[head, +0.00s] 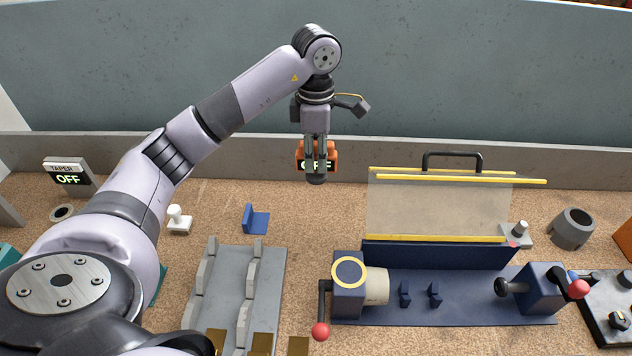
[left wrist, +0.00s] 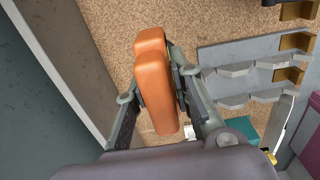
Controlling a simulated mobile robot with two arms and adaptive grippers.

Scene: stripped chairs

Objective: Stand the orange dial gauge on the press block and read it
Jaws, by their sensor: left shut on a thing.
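My left gripper (head: 317,178) is shut on the orange dial gauge (head: 332,153) and holds it in the air near the back wall. The gauge has an orange body and a dark display with light letters, partly covered by the fingers; it seems to read OFF. In the left wrist view the orange gauge (left wrist: 155,90) sits between the two fingers (left wrist: 160,110), with its rounded orange back showing. I cannot tell which thing is the press block. My right gripper is not in view.
A blue lathe-like machine (head: 455,312) with a clear raised guard (head: 435,205) stands at the right. A grey rack (head: 268,285), a blue bracket (head: 256,220), a white knob-topped piece (head: 179,222) and a TAPER display reading OFF (head: 68,178) stand left of it. Cork-coloured table shows between them.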

